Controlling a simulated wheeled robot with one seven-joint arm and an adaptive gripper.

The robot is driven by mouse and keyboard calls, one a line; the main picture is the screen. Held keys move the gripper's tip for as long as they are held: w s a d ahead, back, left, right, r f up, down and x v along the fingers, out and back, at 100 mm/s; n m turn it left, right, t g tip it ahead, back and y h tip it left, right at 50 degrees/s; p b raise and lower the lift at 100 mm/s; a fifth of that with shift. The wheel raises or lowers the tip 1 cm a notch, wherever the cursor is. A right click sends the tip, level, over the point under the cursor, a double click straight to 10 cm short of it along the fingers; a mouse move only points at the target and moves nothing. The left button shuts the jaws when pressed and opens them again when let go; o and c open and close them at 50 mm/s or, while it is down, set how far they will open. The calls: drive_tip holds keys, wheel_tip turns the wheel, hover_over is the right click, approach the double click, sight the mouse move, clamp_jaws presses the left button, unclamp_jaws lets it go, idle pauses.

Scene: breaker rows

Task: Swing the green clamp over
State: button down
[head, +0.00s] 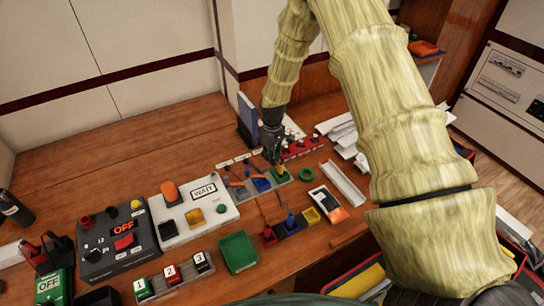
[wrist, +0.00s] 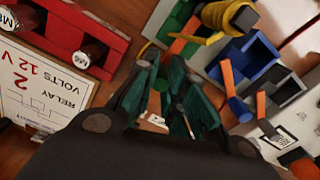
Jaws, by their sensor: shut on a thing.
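The green clamp (head: 282,178) is the rightmost block in a short row with a blue block (head: 262,185) and a grey one. In the wrist view the green block (wrist: 168,24) is at the top centre, with an orange lever (wrist: 186,38) over it. My gripper (head: 276,158) is down at the green clamp, its dark teal fingers (wrist: 165,72) close together. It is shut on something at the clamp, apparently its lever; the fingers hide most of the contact.
A red block with posts (wrist: 85,45) and a white relay card (wrist: 45,85) lie close left in the wrist view. The blue and grey blocks (wrist: 275,85) with orange levers are close right. A yellow coil (wrist: 220,20) sits above. Bare bench (head: 120,175) lies at the back left.

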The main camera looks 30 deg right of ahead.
drive_tip(key=shift+w+r, duration=0.1)
drive_tip(key=shift+w, duration=0.05)
drive_tip(key=c, duration=1.7)
unclamp_jaws()
wheel_tip(320, 180, up, 12)
